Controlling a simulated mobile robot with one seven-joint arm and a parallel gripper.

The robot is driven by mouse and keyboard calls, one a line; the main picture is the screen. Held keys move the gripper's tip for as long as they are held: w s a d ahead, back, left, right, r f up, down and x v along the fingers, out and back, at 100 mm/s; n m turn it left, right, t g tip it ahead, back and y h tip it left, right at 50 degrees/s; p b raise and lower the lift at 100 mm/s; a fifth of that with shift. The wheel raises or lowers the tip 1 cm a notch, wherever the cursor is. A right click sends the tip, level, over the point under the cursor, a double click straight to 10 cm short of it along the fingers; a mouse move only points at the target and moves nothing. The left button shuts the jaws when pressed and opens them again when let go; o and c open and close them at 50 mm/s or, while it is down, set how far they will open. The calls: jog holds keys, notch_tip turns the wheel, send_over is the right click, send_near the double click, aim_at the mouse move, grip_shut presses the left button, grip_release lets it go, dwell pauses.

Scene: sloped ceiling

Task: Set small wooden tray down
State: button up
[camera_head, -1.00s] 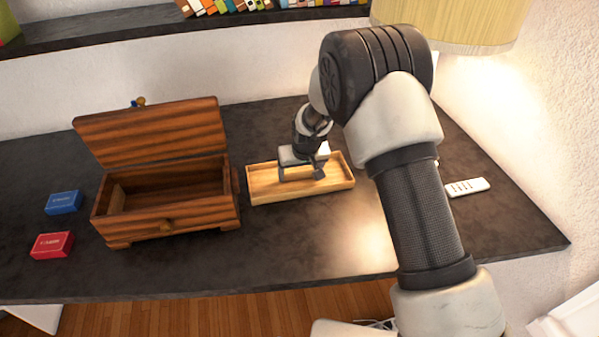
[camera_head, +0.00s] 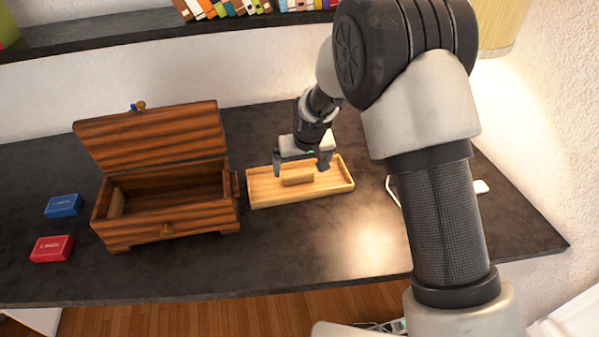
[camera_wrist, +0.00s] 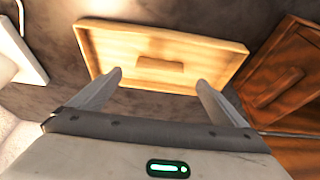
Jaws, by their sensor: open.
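The small wooden tray (camera_head: 335,186) is light wood with a raised block in its middle. It lies flat on the dark desk, just right of the wooden chest. It also shows in the wrist view (camera_wrist: 200,50). My gripper (camera_head: 303,167) is above the tray with its fingers spread wide, one to each side of the raised block. In the wrist view, my gripper (camera_wrist: 158,82) is open and empty, with a gap between its fingertips and the block. Nothing is held.
An open wooden chest (camera_head: 170,238) stands close left of the tray. A blue box (camera_head: 63,206) and a red box (camera_head: 52,248) lie farther left. A white remote (camera_head: 481,187) is partly hidden behind my arm. Dark desk (camera_head: 310,250) in front of the tray is clear.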

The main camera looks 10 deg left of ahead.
jog(key=s+d+r+m, duration=0.1)
jog(key=s+d+r, duration=0.6)
jog(key=r, duration=0.4)
jog(key=s+d+r+m, duration=0.2)
jog(key=s+d+r, duration=0.2)
jog(key=d+r, duration=0.65)
jog(key=s+d+r, duration=0.1)
jog(key=s+d, duration=0.2)
jog(key=s, duration=0.3)
jog(key=s+d+r+m+t+h, duration=0.1)
jog(key=s+d+r, duration=0.1)
jog(key=s, duration=0.4)
jog(key=s+d+r+m+h, duration=0.1)
jog(key=s+d, duration=0.4)
jog(key=s, duration=0.2)
jog(key=shift+r, duration=0.15)
jog(key=shift+s+d, duration=0.1)
jog(key=shift+c, duration=0.4)
